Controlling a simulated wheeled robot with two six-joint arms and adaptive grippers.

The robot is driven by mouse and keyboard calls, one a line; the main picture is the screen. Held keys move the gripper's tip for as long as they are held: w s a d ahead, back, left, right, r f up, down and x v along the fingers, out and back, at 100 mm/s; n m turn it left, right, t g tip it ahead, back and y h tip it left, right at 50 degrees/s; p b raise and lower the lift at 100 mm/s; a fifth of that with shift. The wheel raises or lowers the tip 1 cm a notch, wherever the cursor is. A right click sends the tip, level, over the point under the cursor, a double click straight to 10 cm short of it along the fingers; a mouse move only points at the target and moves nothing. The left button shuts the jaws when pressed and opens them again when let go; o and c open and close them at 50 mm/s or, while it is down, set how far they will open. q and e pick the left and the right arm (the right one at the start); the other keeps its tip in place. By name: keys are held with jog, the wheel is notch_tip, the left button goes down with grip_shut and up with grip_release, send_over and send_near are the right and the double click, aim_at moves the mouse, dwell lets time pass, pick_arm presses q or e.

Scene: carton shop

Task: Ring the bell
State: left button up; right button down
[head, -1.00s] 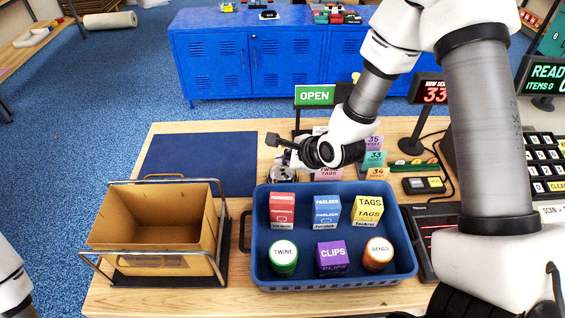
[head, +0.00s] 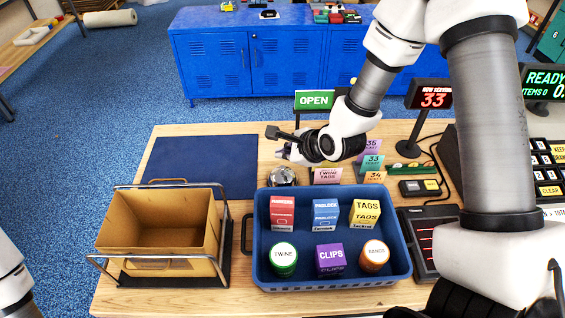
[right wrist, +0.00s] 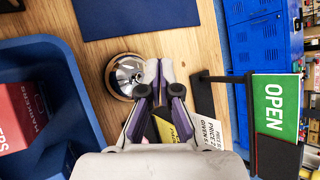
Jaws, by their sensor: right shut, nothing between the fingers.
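The silver bell (head: 282,176), a dome on a round wooden base, stands on the counter just behind the blue tray. It also shows in the right wrist view (right wrist: 125,76). My right gripper (head: 284,152) is shut and empty. In the head view it is just above the bell in the picture, with the bell's dome in plain sight. My left gripper is out of view; only part of my left arm shows at the left edge.
The blue tray (head: 257,262) holds several labelled boxes and tubs. Left of it stands an open carton (head: 160,225) in a metal frame, with a dark blue mat (head: 200,165) behind. The OPEN sign (head: 314,100) and ticket cards (head: 328,175) stand close to the gripper.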

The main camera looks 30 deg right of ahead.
aim_at(284, 169)
notch_tip(284, 169, up, 3)
jog(key=shift+r+p, duration=0.2)
jog(key=shift+p, duration=0.85)
jog(key=shift+f, duration=0.1)
